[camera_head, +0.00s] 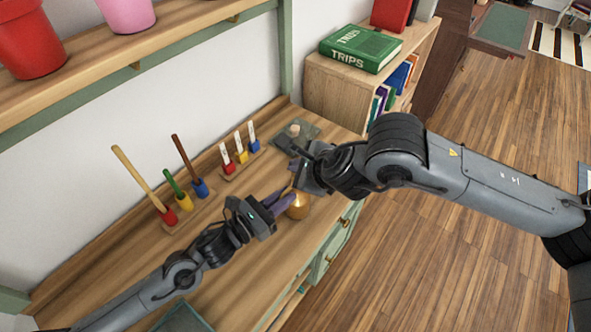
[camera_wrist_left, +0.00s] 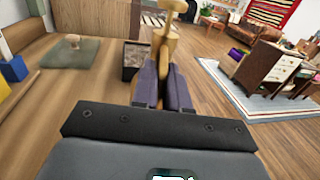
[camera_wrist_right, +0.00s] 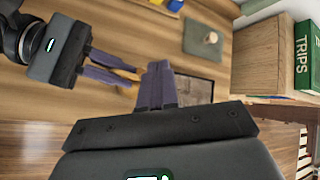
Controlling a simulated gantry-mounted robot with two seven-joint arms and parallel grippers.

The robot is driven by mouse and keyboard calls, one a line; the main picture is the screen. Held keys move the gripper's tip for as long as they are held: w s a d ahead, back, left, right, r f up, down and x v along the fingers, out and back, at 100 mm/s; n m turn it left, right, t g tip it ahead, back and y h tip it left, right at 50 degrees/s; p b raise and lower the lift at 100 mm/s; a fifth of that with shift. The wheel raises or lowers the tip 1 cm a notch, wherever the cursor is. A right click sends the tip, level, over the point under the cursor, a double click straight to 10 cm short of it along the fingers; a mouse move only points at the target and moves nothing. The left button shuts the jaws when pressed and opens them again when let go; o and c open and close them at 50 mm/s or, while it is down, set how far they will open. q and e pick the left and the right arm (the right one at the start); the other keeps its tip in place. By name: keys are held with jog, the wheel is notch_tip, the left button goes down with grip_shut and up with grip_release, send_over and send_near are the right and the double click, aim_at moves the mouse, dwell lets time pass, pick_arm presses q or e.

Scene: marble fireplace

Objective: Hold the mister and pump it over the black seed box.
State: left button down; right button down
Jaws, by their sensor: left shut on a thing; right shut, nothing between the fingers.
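The brass-coloured mister (camera_head: 298,207) is gripped by my left gripper (camera_head: 275,203) over the cabinet top. In the left wrist view, the mister (camera_wrist_left: 172,42) rises between the purple fingers (camera_wrist_left: 162,90), with its knob at the top. The black seed box (camera_wrist_left: 136,56), with brown contents, stands just left of and beyond the mister there. The seed box also shows in the right wrist view (camera_wrist_right: 199,91); in the head view I cannot make it out. My right gripper (camera_wrist_right: 156,88) is shut and empty, close beside the left gripper; in the head view it is above the mister.
A green mat (camera_head: 310,134) with a wooden knobbed piece lies at the back. A wooden bookcase (camera_head: 333,92) with a green book (camera_head: 361,47) stands at the right. The cabinet's front edge is close to the mister.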

pick_arm(q)
jog(key=shift+s+f, duration=0.15)
jog(key=shift+f, duration=0.6)
pick_arm(e)
jog(key=shift+f, duration=0.75)
jog(key=shift+r, duration=3.85)
pick_arm(q)
jog(key=c, duration=1.4)
grip_release()
jog(key=o, duration=0.3)
jog(key=shift+s+r, duration=0.1)
jog(key=shift+s, duration=0.05)
jog(key=shift+o, duration=0.2)
jog(key=shift+d+r, duration=0.1)
jog(key=shift+r, duration=0.1)
pick_arm(e)
jog(key=shift+s, duration=0.15)
